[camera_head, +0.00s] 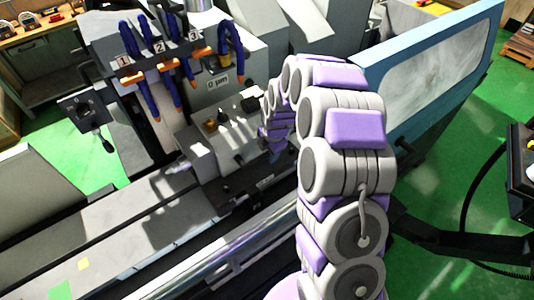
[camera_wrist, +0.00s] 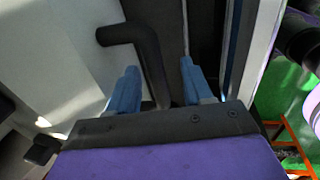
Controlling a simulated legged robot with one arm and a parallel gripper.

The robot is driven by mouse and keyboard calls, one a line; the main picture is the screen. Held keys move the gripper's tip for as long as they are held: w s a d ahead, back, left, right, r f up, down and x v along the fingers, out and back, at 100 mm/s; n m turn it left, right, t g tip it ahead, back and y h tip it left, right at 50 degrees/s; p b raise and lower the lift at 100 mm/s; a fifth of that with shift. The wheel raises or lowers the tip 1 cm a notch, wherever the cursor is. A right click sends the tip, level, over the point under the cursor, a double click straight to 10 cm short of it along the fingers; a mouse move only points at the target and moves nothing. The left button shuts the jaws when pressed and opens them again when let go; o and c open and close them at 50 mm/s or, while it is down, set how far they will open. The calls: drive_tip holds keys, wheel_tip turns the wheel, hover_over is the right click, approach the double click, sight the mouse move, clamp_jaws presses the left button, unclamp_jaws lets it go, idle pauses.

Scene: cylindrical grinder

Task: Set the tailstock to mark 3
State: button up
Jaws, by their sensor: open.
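A grey block with small knobs (camera_head: 197,152), perhaps the tailstock, sits on the machine bed; I cannot tell for sure. My gripper (camera_wrist: 160,68) is open, its blue fingers on either side of a black bent lever (camera_wrist: 150,62). The lever's upper end turns left toward a pale surface. Whether the fingers touch it is unclear. In the head view my arm partly hides the gripper, which is beside the grey block.
A long bed with a bright metal rail (camera_head: 215,255) runs along the front. A blue-edged panel (camera_head: 425,95) stands right of my arm. A black arm (camera_head: 460,243) reaches in from the right.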

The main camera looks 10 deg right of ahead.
sight(259, 158)
drive_tip(key=a, duration=0.1)
drive_tip(key=a+f, duration=0.1)
drive_tip(key=a, duration=0.1)
drive_tip(key=a+f, duration=0.1)
drive_tip(key=shift+w+a+f, duration=0.2)
drive_tip(key=shift+a, duration=0.1)
drive_tip(key=d, duration=0.3)
drive_tip(key=shift+d, duration=0.15)
drive_tip(key=shift+c, duration=1.4)
drive_tip(key=shift+d, duration=0.2)
drive_tip(key=shift+c, duration=1.4)
drive_tip(key=shift+a, duration=0.45)
drive_tip(key=shift+c, duration=0.9)
drive_tip(key=shift+s+a, duration=0.1)
drive_tip(key=shift+a, duration=0.7)
clamp_jaws()
